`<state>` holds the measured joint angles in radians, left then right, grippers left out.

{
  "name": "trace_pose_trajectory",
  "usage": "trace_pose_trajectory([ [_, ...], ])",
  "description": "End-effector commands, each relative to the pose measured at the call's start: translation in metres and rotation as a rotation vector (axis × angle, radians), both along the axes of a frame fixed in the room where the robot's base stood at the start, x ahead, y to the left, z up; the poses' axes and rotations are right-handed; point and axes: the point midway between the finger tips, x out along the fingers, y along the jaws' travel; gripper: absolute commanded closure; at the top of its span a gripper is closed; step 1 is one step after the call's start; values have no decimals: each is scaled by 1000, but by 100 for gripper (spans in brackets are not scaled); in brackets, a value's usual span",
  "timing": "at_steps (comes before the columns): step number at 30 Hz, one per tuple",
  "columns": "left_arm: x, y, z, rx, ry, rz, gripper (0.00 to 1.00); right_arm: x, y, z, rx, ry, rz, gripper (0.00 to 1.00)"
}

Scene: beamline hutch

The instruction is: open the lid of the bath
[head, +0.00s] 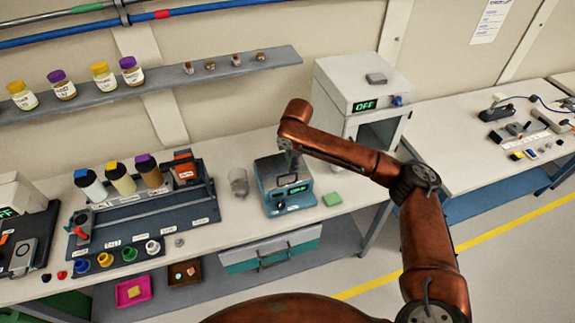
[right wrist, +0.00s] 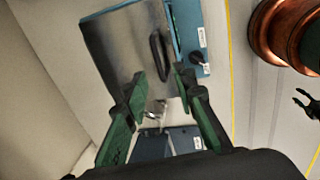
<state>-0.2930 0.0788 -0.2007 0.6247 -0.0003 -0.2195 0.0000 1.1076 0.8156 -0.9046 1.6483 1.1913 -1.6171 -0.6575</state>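The bath (head: 286,200) is a teal box on the bench with a green display and a grey lid on top. The lid looks closed. In the right wrist view, the shiny lid (right wrist: 112,45) fills the upper middle, with its dark bar handle (right wrist: 159,56) near the front side. My right gripper (head: 292,153) is over the bath. In the wrist view its two fingers (right wrist: 158,80) are apart with nothing between them, pointing at the handle. The handle's contact with the fingers does not show. A small dark two-pronged shape, apparently my left gripper (right wrist: 307,102), is at the wrist view's right edge, prongs spread.
A glass beaker (head: 239,182) stands just left of the bath. A green block (head: 332,199) lies to its right. A white oven (head: 345,98) stands behind right. A bottle rack (head: 140,205) is at left, below a shelf (head: 215,71). The floor in front is free.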

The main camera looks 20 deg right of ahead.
Motion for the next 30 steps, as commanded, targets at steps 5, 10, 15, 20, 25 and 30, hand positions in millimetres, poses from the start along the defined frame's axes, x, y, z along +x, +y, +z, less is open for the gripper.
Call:
trace_pose_trajectory([
  [5, -9, 1, 0, 1, 11, 3, 60, 3, -7, -2, -11, 5, 2, 75],
  [10, -18, 2, 1, 3, 23, 5, 60, 8, -7, -28, -9, 4, -1, 75],
  [15, -18, 2, 2, 3, 23, 5, 60, 13, -6, -52, -10, 3, 1, 75],
  [20, -12, 2, 2, 3, 16, 4, 60, 16, -5, -65, -10, 0, 3, 75],
  [25, -6, 2, 3, 2, 8, 3, 60, 17, -4, -68, -9, -1, 4, 75],
  [30, -6, 2, 3, 2, 7, 2, 60, 17, -3, -68, -9, 0, 5, 76],
])
